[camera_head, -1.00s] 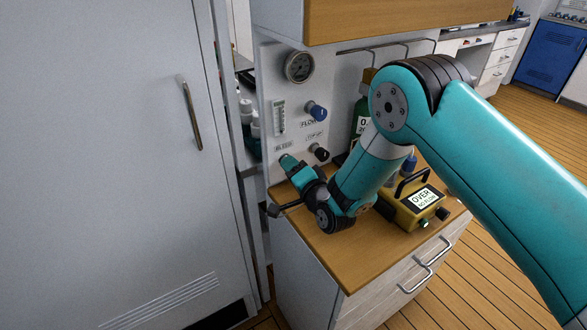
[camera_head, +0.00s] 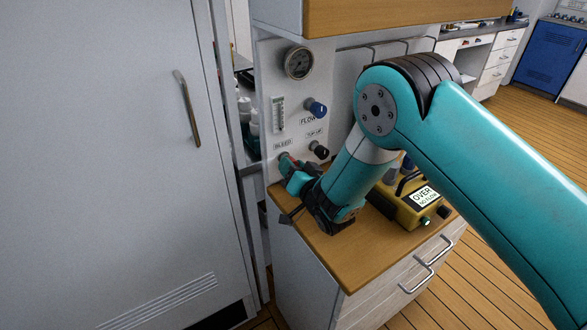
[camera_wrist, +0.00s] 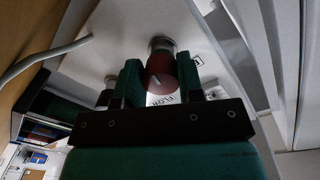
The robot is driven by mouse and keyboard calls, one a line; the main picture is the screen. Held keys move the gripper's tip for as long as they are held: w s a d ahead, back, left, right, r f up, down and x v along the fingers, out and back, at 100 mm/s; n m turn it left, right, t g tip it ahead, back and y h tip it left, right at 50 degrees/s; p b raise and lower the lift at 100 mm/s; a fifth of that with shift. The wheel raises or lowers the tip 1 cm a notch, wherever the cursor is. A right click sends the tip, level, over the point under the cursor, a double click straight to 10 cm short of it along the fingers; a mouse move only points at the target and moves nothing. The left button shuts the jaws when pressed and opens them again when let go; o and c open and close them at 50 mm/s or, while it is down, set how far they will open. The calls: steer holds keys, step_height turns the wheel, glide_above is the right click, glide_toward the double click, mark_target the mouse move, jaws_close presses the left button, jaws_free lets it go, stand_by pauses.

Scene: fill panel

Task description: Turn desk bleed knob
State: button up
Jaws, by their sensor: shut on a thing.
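The bleed knob is red and sits on the white panel (camera_head: 268,125) just below the BLEED label (camera_head: 283,144). In the head view my gripper (camera_head: 291,170) is at it and hides most of it. In the wrist view the red knob (camera_wrist: 158,74) lies between the two teal fingers of my gripper (camera_wrist: 160,82), which are shut on it.
A blue FLOW knob (camera_head: 316,107) and a black TOP-UP knob (camera_head: 319,150) are close to the right. A gauge (camera_head: 298,62) is above. A yellow box (camera_head: 405,208) reading OVER stands on the wooden desk top (camera_head: 345,260). A grey door (camera_head: 100,150) is at left.

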steer(key=shift+w+r, duration=0.15)
steer(key=o, duration=0.9)
steer(key=shift+d, duration=0.1)
